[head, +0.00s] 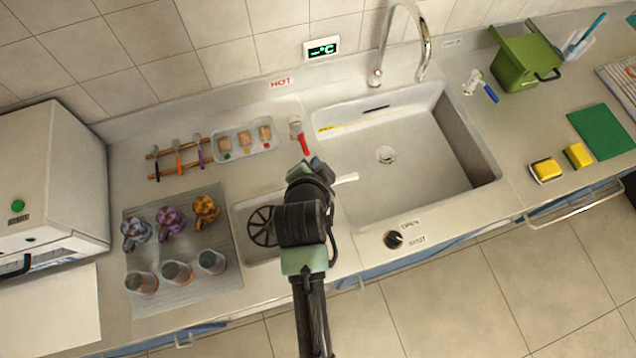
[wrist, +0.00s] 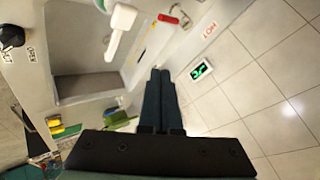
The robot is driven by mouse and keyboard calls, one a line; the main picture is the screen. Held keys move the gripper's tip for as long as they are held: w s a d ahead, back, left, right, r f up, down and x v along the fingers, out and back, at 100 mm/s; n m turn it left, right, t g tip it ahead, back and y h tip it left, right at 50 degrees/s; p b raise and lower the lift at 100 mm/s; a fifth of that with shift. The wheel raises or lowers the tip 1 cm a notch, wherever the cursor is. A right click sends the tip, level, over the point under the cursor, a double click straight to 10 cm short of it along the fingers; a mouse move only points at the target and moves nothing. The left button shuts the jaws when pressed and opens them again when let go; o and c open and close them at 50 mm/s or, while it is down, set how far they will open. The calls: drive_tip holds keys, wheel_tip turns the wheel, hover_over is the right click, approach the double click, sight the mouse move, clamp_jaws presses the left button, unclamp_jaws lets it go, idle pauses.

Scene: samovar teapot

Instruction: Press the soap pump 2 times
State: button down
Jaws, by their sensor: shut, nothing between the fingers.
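The soap pump's white spout (head: 346,179) sticks out to the right from behind my gripper in the head view, at the strip between the two basins. Its body is hidden there by my gripper. In the wrist view the white pump head (wrist: 121,28) shows at the top, with a bit of green beside it. My gripper (head: 314,165) is shut and empty. In the wrist view its dark fingers (wrist: 160,74) lie together, to the lower right of the pump head and apart from it in the picture.
The large sink basin (head: 425,165) is right of my gripper, with a tall tap (head: 424,45) behind. A red-handled tool (head: 302,143) lies behind the gripper. Cups (head: 177,273) and patterned teapots (head: 170,222) stand left. A knob (head: 394,239) is on the front edge.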

wheel_tip(320, 180, down, 8)
drive_tip(key=b, duration=0.6)
idle(1.7)
drive_tip(key=shift+f+b, duration=0.45)
drive_tip(key=shift+s+f+b, duration=0.1)
drive_tip(key=shift+f+b, duration=0.6)
drive_tip(key=shift+f, duration=0.3)
idle(1.0)
drive_tip(key=shift+r, duration=0.15)
drive_tip(key=shift+r+p, duration=1.2)
